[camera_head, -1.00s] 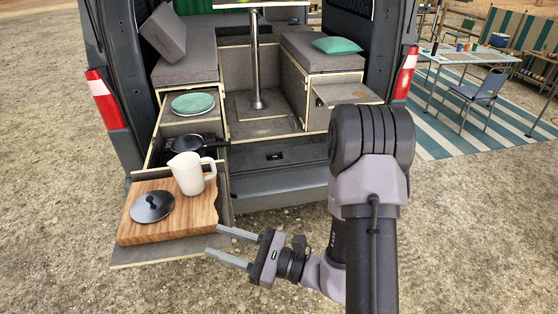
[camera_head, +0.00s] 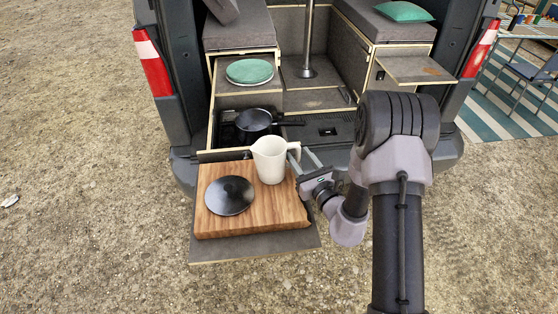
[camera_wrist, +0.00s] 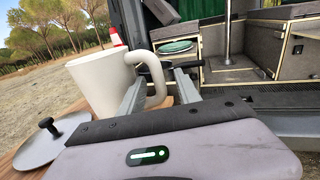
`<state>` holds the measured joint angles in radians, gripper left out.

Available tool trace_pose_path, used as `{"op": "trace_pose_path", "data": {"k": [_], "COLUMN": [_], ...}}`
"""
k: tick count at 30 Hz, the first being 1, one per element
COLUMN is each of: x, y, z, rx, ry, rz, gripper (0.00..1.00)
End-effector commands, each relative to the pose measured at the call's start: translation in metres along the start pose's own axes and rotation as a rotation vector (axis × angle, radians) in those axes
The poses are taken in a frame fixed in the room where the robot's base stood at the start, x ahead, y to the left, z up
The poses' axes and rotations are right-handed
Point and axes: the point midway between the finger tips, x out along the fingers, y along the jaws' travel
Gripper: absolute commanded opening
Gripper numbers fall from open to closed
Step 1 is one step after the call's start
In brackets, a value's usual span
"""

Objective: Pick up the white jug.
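The white jug (camera_head: 270,161) stands upright on the wooden board (camera_head: 252,213), towards its back right corner, its handle turned to the right. In the wrist view the jug (camera_wrist: 100,83) fills the upper left, with its handle (camera_wrist: 157,80) towards the middle. My gripper (camera_head: 304,156) is just right of the jug, fingers pointing at the handle side. In the wrist view my gripper (camera_wrist: 160,76) is open, with the handle showing between its two separated fingers. I cannot tell whether a finger touches the jug.
A black lid (camera_head: 230,195) with a knob lies on the board, left of the jug. A black pan (camera_head: 254,121) sits in the drawer behind, its handle pointing right. Green plates (camera_head: 249,71) lie farther back. The van's rear edge is close beyond my gripper.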

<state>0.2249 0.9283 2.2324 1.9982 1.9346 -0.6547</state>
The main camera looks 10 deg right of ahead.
Motion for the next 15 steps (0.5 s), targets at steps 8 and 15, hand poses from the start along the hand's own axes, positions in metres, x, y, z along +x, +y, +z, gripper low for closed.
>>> {"op": "trace_pose_path", "data": {"k": [8,15], "x": [0.0121,0.0118], "y": [0.0001,0.0001], "z": [0.0004,0.0004], "rx": [0.001,0.001], "ry": [0.0,0.0], "rz": [0.0,0.0], "gripper": [0.4,0.0]}}
